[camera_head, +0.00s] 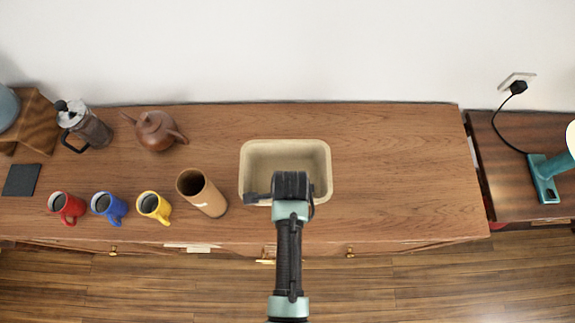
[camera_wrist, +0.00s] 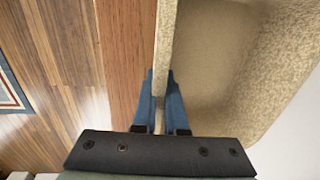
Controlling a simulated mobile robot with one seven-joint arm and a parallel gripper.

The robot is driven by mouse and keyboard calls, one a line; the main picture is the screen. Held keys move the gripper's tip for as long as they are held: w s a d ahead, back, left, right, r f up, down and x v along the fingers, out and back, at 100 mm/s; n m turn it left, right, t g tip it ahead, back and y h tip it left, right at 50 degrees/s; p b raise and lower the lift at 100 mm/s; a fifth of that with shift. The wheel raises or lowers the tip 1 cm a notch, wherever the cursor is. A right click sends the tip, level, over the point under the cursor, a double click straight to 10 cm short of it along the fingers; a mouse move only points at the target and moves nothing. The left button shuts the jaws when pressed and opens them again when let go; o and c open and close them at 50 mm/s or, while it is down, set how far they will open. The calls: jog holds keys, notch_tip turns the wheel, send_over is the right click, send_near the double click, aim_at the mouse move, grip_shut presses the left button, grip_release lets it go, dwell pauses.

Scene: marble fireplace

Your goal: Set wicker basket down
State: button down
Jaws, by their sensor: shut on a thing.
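The wicker basket (camera_head: 260,153) is a beige, rectangular open bin over the middle of the wooden cabinet top in the head view. It looks upright and empty. My gripper is shut on its near wall, with one blue finger on each side of the rim in the wrist view (camera_wrist: 163,95). The basket's pale speckled inside (camera_wrist: 215,55) fills the right of that view. In the head view my wrist hides the near rim and the fingers. I cannot tell whether the basket's bottom touches the cabinet top.
The cabinet top (camera_head: 400,170) is clear right of the basket. A tan cylinder (camera_head: 205,195) stands close on its left. Further left are yellow (camera_head: 153,206), blue (camera_head: 108,206) and red (camera_head: 66,206) mugs, a teapot (camera_head: 156,131) and a French press (camera_head: 88,127). A wall is behind.

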jog(key=shift+w+f, duration=0.15)
jog(key=shift+f, duration=2.2)
jog(key=shift+f, duration=0.1)
jog(key=c, duration=1)
grip_release()
jog(key=shift+o, duration=0.2)
